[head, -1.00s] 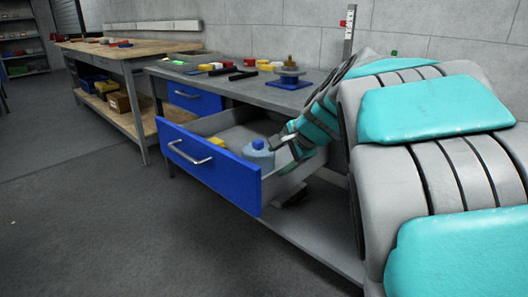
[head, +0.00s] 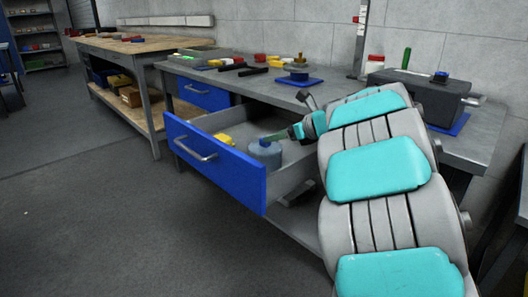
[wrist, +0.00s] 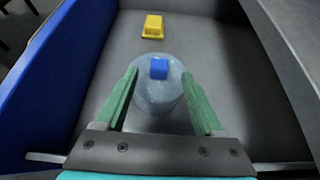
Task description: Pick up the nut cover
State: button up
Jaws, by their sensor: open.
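A grey-blue round piece with a blue knob on top, which looks like the nut cover (head: 265,156), stands upright in the open drawer (head: 232,174). In the wrist view the same piece (wrist: 157,101) lies between and below my fingers. My gripper (wrist: 160,76) is open, with one green finger on each side of it, pointing towards the far end of the drawer. From these frames I cannot tell whether the fingers touch it. In the head view my gripper (head: 275,137) is just above and beside the blue knob.
A yellow block (wrist: 153,26) lies beyond it on the drawer floor, with bare floor around. The blue drawer front (wrist: 50,65) and the grey bench (head: 340,97) flank my arm. A dark grey vise-like block (head: 425,97) stands on the bench at right.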

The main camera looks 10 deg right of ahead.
aim_at(269, 147)
jog(key=shift+x, duration=2.5)
jog(key=shift+f, duration=0.1)
jog(key=shift+s, duration=0.1)
jog(key=shift+c, duration=0.2)
grip_shut()
